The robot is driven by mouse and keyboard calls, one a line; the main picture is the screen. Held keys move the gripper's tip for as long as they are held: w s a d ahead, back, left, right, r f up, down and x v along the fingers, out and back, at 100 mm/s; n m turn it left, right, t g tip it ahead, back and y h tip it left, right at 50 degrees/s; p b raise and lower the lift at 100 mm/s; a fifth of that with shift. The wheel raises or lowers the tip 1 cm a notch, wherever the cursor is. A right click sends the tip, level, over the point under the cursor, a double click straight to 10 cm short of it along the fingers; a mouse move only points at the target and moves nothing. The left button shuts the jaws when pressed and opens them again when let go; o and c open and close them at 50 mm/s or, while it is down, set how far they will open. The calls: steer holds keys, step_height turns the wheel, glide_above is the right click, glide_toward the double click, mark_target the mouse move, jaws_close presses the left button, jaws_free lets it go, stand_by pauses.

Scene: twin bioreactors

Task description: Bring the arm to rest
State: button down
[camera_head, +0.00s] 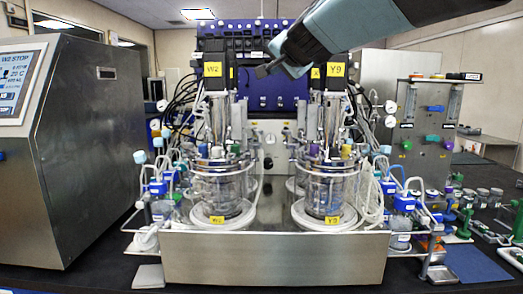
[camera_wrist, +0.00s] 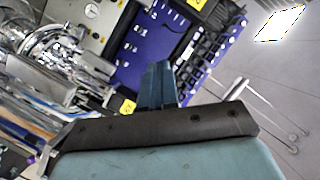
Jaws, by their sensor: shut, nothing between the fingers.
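My arm reaches in from the top right of the head view. My gripper (camera_head: 264,71) is shut and empty, held in the air in front of the blue back panel (camera_head: 272,88), between the motor tops of the two reactors. In the wrist view my gripper's fingers (camera_wrist: 157,70) are together and point toward the blue panel (camera_wrist: 150,48). The left glass reactor (camera_head: 222,190), labelled W2, and the right glass reactor (camera_head: 328,190), labelled Y9, stand upright below my gripper. I see no contact between my gripper and them.
A large steel cabinet with a screen (camera_head: 75,140) stands at the left. Tubing and small bottles (camera_head: 400,225) crowd both sides of the reactors. A panel with gauges (camera_head: 425,125) stands at the right. A steel-fronted base (camera_head: 275,260) carries the reactors.

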steer(key=s+d+f+n+g+h, duration=0.1)
steer(key=s+d+f+n+g, duration=0.1)
steer(key=s+d+f, duration=0.4)
steer(key=s+d+f+n+g+h, duration=0.2)
steer(key=s+d+f+g, duration=0.2)
steer(key=s+d+f, duration=0.3)
steer(key=s+d+f+n+g+h, duration=0.1)
steer(key=s+d+f, duration=0.5)
steer(key=s+f, duration=0.7)
step_height(320, 180, down, 3)
steer(key=shift+s+d+f+n+g+h, duration=0.1)
steer(key=shift+s+d+n+g+h, duration=0.25)
steer(key=shift+n+g, duration=0.6)
steer(key=shift+w+m+g, duration=0.1)
steer(key=shift+m+g, duration=0.15)
steer(key=shift+d, duration=0.25)
stand_by(0.9)
steer(key=c, duration=1.8)
jaws_free()
